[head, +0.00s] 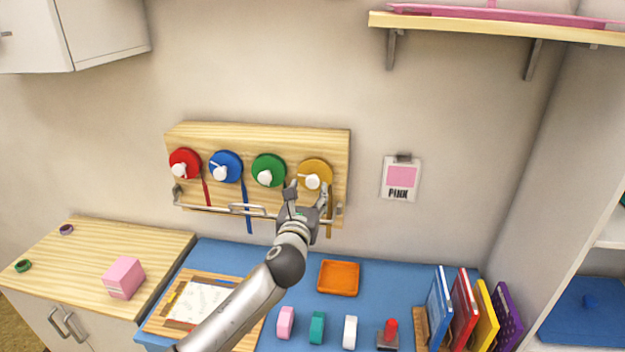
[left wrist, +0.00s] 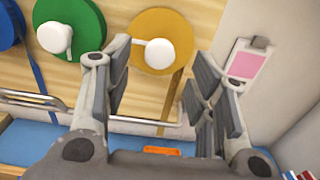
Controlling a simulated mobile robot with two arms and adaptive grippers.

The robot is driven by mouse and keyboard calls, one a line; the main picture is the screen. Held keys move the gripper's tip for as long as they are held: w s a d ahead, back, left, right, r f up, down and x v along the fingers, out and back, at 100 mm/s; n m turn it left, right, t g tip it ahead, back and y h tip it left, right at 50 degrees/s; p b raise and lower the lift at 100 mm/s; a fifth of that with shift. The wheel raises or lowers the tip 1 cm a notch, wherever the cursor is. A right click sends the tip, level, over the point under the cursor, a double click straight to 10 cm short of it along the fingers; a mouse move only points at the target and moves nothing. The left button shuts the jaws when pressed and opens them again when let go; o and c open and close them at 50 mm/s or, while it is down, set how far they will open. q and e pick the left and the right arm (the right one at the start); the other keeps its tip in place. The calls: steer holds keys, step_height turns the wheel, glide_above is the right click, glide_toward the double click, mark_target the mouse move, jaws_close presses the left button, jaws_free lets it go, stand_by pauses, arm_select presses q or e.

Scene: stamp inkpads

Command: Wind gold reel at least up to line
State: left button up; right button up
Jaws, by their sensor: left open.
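The gold reel (head: 317,167) is the rightmost of the round reels on the wooden wall board, with a white crank knob (head: 312,182) on its front. A gold ribbon (head: 329,229) hangs down below it, partly hidden by my gripper in the head view. My left gripper (head: 307,190) is open and empty just in front of the gold reel. In the left wrist view the gold reel (left wrist: 172,25) and its white knob (left wrist: 160,53) show between the open fingers (left wrist: 156,80), apart from them. My right gripper is not in view.
Red (head: 184,160), blue (head: 225,166) and green (head: 268,169) reels sit to the left on the board. A metal bar (head: 222,209) runs across the board's lower front. A pink card (head: 401,178) hangs at right. An orange tray (head: 338,278) lies on the blue counter below.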

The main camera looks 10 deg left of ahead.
mark_target(312, 183)
arm_select(q)
steer(key=shift+w+d, duration=0.1)
steer(key=shift+w, duration=3.15)
steer(key=c, duration=1)
